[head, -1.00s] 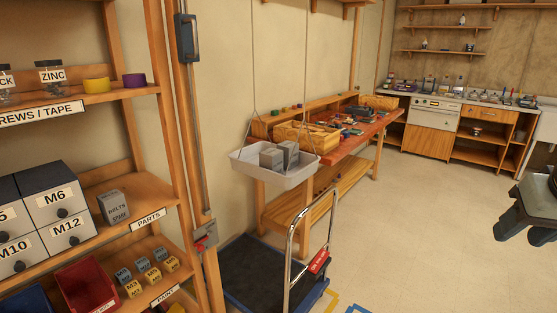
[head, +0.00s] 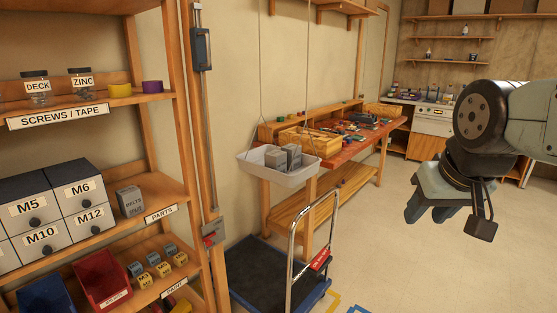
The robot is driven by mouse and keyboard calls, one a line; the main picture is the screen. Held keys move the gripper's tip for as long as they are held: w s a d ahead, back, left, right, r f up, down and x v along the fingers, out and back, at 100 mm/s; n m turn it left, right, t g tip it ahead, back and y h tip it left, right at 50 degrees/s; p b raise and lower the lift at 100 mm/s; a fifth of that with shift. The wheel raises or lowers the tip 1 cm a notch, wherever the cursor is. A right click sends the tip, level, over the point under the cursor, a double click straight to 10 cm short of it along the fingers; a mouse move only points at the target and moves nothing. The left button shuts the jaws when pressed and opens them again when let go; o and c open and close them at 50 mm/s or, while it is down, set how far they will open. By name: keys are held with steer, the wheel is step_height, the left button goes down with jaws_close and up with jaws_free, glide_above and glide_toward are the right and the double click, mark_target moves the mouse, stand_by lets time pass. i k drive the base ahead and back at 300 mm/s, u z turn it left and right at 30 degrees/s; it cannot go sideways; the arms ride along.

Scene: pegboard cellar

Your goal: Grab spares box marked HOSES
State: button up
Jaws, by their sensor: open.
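No label that reads HOSES is legible. A grey box (head: 130,201) with a label that seems to read BELTS SPARE stands on the shelf marked PARTS at the left. Grey boxes (head: 277,158) sit close together in a white hanging tray (head: 279,174) in the middle; their markings cannot be read from here. My gripper (head: 429,214) is at the right, over the open floor in the picture, pointing down. It is open and empty, well apart from the tray and the shelf.
A blue flat trolley (head: 268,275) with a chrome handle (head: 294,238) stands under and in front of the tray. A workbench (head: 352,152) with clutter is behind it. Drawers (head: 30,208), a red bin (head: 100,280) and small labelled blocks fill the left shelves. The floor at right is clear.

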mark_target(290, 149)
steer(key=z, duration=0.05)
steer(key=i, duration=1)
steer(key=u, duration=0.05)
